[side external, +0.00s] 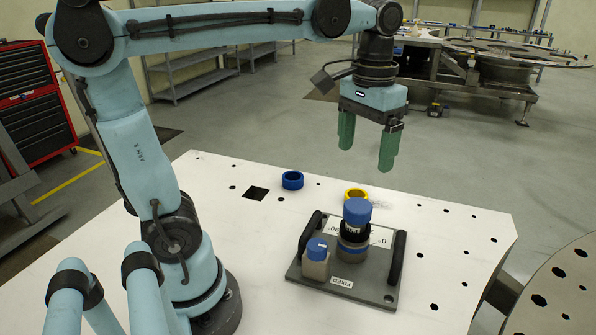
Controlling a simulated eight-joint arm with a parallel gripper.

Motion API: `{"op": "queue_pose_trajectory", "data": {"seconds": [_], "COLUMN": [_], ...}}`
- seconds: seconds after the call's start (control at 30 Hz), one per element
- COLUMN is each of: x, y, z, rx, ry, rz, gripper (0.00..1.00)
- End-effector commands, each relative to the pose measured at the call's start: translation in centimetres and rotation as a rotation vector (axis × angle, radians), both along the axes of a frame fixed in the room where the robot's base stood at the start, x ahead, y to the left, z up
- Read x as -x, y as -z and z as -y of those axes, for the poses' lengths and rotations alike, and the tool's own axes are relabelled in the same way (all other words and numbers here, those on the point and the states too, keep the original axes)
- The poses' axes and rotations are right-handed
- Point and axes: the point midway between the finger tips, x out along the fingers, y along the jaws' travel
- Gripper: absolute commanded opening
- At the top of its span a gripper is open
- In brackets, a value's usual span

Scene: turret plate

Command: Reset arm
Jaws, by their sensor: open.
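My gripper (368,150) has two green fingers that point down and stand apart, with nothing between them. It hangs well above the white table (440,275), over its far part. Below it on the table is a dark grey plate (365,287) with two black handles and a "FIXED" label. On the plate stand a taller blue-topped cylinder (357,211) with a black and grey lower part, and a shorter beige block with a blue top (316,260). The cylinder hides part of the plate's label.
A blue ring (292,180) lies on the table left of the plate. A yellow ring (356,195) lies behind the blue-topped cylinder, partly hidden. A red tool cabinet (36,100) stands at the left. The air around my gripper is clear.

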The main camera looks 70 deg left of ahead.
Motion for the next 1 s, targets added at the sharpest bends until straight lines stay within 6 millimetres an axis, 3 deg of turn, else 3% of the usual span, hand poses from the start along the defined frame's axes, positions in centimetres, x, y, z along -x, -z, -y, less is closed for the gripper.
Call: {"op": "queue_pose_trajectory", "data": {"seconds": [0.67,1.0], "x": [0.0,0.0], "y": [-0.4,3.3], "z": [0.0,0.0], "rx": [0.0,0.0], "ry": [0.0,0.0], "rz": [0.0,0.0], "gripper": [0.87,0.87]}}
